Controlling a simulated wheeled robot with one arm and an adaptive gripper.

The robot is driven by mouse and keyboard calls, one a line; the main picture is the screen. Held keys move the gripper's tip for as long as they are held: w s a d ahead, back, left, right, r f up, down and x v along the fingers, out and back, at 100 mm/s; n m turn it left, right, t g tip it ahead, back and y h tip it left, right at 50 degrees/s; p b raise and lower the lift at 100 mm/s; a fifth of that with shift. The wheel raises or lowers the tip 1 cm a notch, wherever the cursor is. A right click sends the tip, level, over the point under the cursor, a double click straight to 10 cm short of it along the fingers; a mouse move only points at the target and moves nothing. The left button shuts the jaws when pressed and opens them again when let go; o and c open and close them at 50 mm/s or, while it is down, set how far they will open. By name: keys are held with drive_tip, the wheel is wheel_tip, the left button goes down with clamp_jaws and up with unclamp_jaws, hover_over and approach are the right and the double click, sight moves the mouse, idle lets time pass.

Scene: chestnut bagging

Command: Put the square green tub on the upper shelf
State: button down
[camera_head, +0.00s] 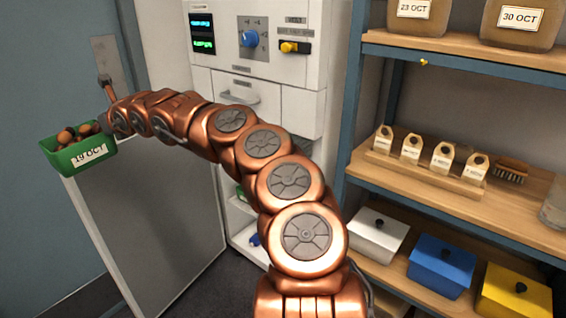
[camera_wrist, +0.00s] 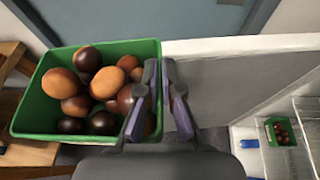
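A green tub (camera_head: 62,162) full of brown chestnuts, labelled "19 OCT", hangs in the air at the left in the head view, by the top of an open white door. It fills the left of the wrist view (camera_wrist: 28,112), where it looks roughly square. My gripper (camera_wrist: 160,68) is shut on its right wall, one finger inside and one outside. A second, smaller-looking green tub (camera_wrist: 268,136) with chestnuts sits inside the white cabinet (camera_head: 312,95), whose door stands open. A bit of green (camera_head: 240,194) shows there in the head view, mostly hidden by my arm.
The open door (camera_head: 150,215) stands between the held tub and the cabinet interior. A blue item (camera_head: 255,240) is low in the cabinet. A rack (camera_head: 452,52) at right holds dated jars, small paper bags (camera_head: 411,150), a brush and lidded white, blue and yellow boxes (camera_head: 442,268).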

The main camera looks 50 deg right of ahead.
drive_tip(key=shift+w+d+m+h+b, duration=0.2)
drive_tip(key=shift+w+d+h+b, duration=0.15)
drive_tip(key=shift+d, duration=0.45)
drive_tip(key=shift+w+d+m+h+b, duration=0.2)
drive_tip(key=shift+w+d, duration=0.25)
drive_tip(key=shift+d, duration=0.35)
drive_tip(key=shift+w+d+h+b, duration=0.2)
drive_tip(key=shift+d+h+b, duration=0.1)
drive_tip(key=shift+d, duration=0.35)
drive_tip(key=shift+w+d+m, duration=0.1)
drive_tip(key=shift+d+m, duration=0.05)
drive_tip(key=shift+m, duration=0.15)
